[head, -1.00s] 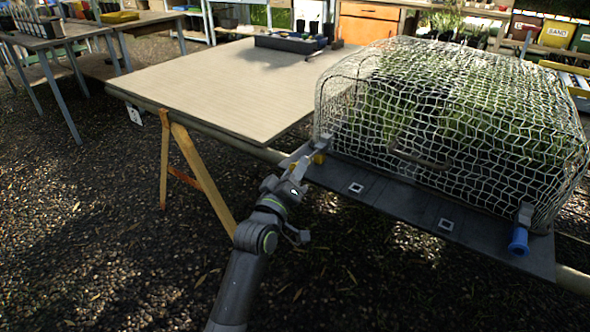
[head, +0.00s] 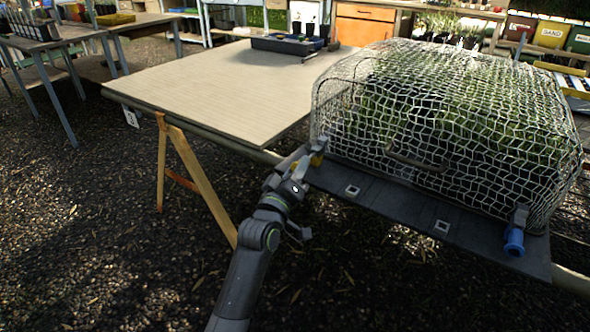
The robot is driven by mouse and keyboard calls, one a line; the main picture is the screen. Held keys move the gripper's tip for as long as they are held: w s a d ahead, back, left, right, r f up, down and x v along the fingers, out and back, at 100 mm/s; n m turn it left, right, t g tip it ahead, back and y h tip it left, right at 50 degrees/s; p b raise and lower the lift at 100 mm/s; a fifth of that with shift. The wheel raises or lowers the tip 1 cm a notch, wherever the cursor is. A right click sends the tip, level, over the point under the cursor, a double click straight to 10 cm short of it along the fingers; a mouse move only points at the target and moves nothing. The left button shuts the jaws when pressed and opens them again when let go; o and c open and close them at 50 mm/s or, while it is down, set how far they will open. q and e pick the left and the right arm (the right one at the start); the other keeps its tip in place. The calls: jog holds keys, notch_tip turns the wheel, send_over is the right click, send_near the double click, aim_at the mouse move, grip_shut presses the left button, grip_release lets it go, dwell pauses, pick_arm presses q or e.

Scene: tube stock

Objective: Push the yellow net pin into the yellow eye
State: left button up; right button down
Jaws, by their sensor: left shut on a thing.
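My left gripper (head: 311,157) is at the left front corner of the netted cage, shut on the yellow net pin (head: 317,159). Only a small part of the pin shows between the fingers. The yellow eye is not clearly visible; the gripper and the corner of the net cover that spot, so I cannot tell how far the pin is in. The white net (head: 450,130) arches over green plants on a dark tray edge (head: 395,198). My right gripper is not in view.
A blue pin (head: 514,241) stands at the cage's right front corner. Two pale square fittings (head: 352,190) lie on the dark edge between the corners. A wire handle (head: 418,161) sticks out of the net front. The pale board (head: 220,90) to the left is mostly clear.

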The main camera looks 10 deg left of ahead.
pick_arm(q)
jog(key=shift+w+d+p, duration=0.2)
jog(key=shift+w+d, duration=0.05)
jog(key=shift+w, duration=0.4)
jog(key=shift+w+d+p, duration=0.15)
jog(key=shift+w+d, duration=0.05)
jog(key=shift+w, duration=0.4)
jog(key=o, duration=1)
jog(key=shift+c, duration=0.2)
jog(key=shift+o, duration=0.5)
jog(key=shift+s, duration=0.1)
